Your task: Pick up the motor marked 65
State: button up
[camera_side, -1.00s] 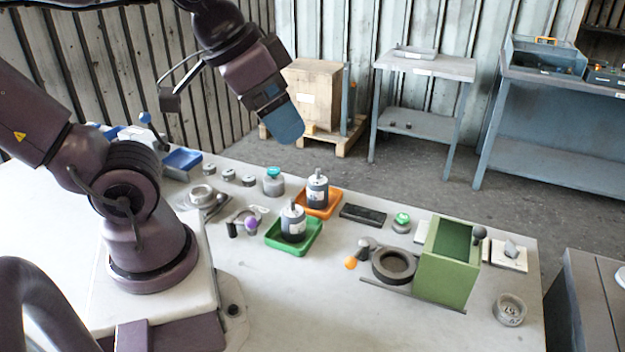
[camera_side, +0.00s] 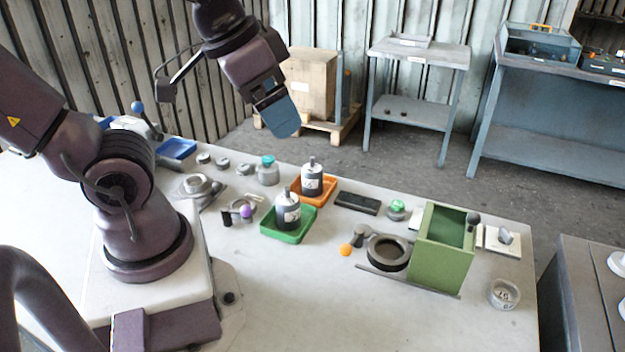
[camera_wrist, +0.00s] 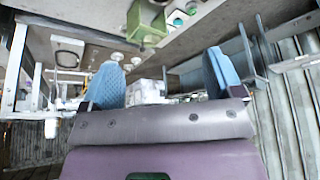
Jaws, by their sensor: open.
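Two dark motors with white labels stand upright on the workbench. One motor (camera_side: 288,212) is in a green tray (camera_side: 291,238), the other motor (camera_side: 312,180) in an orange tray (camera_side: 327,196). The marks on their labels are too small to read, so I cannot tell which is 65. My gripper (camera_side: 283,122) is high above the back edge of the bench, well apart from both motors. In the wrist view my gripper (camera_wrist: 165,78) shows two blue fingers spread apart with nothing held between them. I cannot make out either motor in the wrist view.
Right of the trays are a black block (camera_side: 357,203), a dark ring (camera_side: 388,252), an orange ball (camera_side: 345,250) and a tall green box (camera_side: 443,247). Left are a teal-topped part (camera_side: 268,171) and a purple knob (camera_side: 246,212). The front of the bench is clear.

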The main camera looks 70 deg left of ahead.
jog(key=w+a+f+n+g, duration=0.2)
jog(key=w+a+f+g, duration=0.1)
jog(key=w+f, duration=0.15)
jog(key=n+g+y, duration=0.3)
jog(key=n, duration=1.5)
send_near(313, 167)
jog(key=x, duration=1)
jog(key=shift+a, duration=0.3)
jog(key=shift+w, duration=0.1)
jog(key=c, duration=1.3)
